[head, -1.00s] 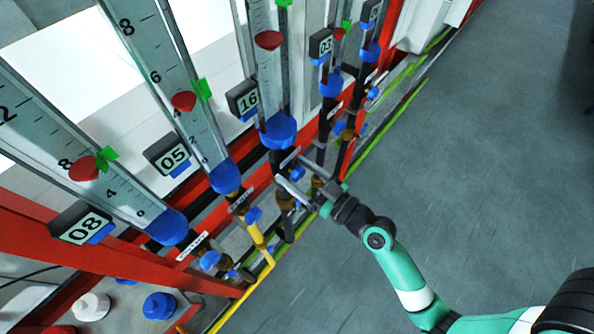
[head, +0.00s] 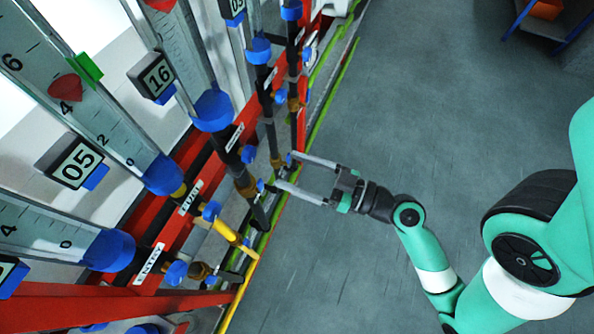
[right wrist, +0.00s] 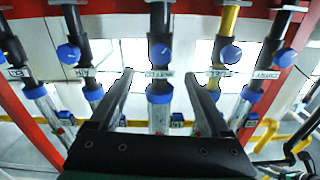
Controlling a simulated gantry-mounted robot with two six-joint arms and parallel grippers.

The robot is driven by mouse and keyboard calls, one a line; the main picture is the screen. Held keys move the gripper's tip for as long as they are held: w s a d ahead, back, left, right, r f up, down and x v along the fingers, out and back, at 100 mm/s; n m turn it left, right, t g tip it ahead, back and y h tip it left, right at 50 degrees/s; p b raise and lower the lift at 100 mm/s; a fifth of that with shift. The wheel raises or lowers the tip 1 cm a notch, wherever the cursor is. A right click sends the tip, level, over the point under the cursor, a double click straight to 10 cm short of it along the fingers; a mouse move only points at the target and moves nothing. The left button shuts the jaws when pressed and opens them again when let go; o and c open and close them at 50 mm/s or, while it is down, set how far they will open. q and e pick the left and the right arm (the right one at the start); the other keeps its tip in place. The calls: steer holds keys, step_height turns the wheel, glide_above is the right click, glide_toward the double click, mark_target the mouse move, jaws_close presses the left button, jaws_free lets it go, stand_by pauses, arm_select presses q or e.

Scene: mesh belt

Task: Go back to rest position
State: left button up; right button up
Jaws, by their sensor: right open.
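My right gripper (head: 284,171) is open and empty. In the head view its two long grey fingers point left toward the lower pipes of the flow-meter rack. The fingertips overlap small blue parts at the pipes' edge, and I cannot tell how close they are. In the right wrist view the open right gripper (right wrist: 159,75) has its fingers on either side of the middle pipe with its blue knob (right wrist: 159,54), with nothing held between them. My right arm (head: 420,255) stretches out over the grey floor. My left gripper is in neither view.
Blue valve knobs, such as one on the yellow pipe (head: 211,211), line the lower pipes beside a red frame (head: 80,303). The grey floor (head: 400,110) at right is open. A dark cart (head: 548,22) stands far right.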

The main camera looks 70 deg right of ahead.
stand_by(0.4)
steer(key=w+a+r+n+t+y, duration=0.1)
steer(key=w+a+r+n+y, duration=0.2)
steer(key=r, duration=0.7)
steer(key=w+a+r+n+t+y, duration=0.2)
steer(key=w+a+r+n+y, duration=0.2)
steer(key=r, duration=0.5)
steer(key=w+a+r+n+t+y, duration=0.1)
steer(key=w+a+r+n+y, duration=0.2)
steer(key=r, duration=0.7)
steer(key=shift+w+a+r+n+y, duration=0.15)
steer(key=shift+a+r+n+y, duration=0.05)
steer(key=shift+a+n, duration=0.3)
steer(key=shift+w+a+r+n+y, duration=0.1)
steer(key=shift+a+r+n+y, duration=0.1)
steer(key=shift+a+n, duration=0.25)
steer(key=d+r+m+t+h+p, duration=0.1)
steer(key=r+m+h+p, duration=0.3)
steer(key=r+p, duration=0.7)
steer(key=d+r+m+t+h+p, duration=0.2)
steer(key=r+p, duration=1)
steer(key=r, duration=1.4)
steer(key=s+m+t+h, duration=0.1)
steer(key=m+t+h, duration=0.1)
steer(key=m, duration=0.2)
steer(key=shift+d, duration=0.25)
